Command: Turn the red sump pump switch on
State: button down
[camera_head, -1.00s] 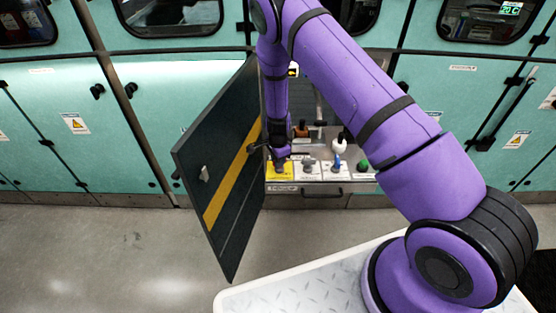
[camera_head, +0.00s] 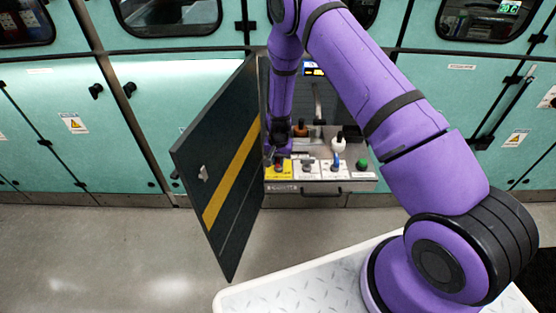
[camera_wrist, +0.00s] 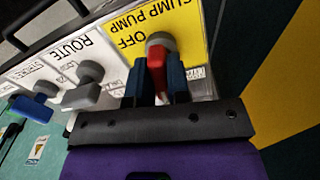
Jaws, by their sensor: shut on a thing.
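The red sump pump switch (camera_wrist: 156,62) is a red lever on a round grey hub, set on a yellow plate (camera_wrist: 185,20) marked SUMP PUMP, with OFF printed beside it. In the wrist view my gripper (camera_wrist: 158,80) has one dark blue finger on each side of the red lever and is shut on it. The lever's lower end is partly hidden between the fingers. In the head view the red switch (camera_head: 279,167) shows small on the yellow plate at the panel's left end, with my gripper (camera_head: 277,157) at it.
A grey ROUTE knob (camera_wrist: 88,72) and a blue-handled switch (camera_wrist: 35,108) sit along the same panel. A green button (camera_head: 362,164) is at its right end. An open dark door (camera_head: 225,165) with a yellow stripe stands close on the left of my arm.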

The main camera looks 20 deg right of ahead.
jog(key=shift+n, duration=1.1)
jog(key=c, duration=1.1)
grip_release()
notch_tip(320, 180, up, 11)
jog(key=shift+f, duration=0.1)
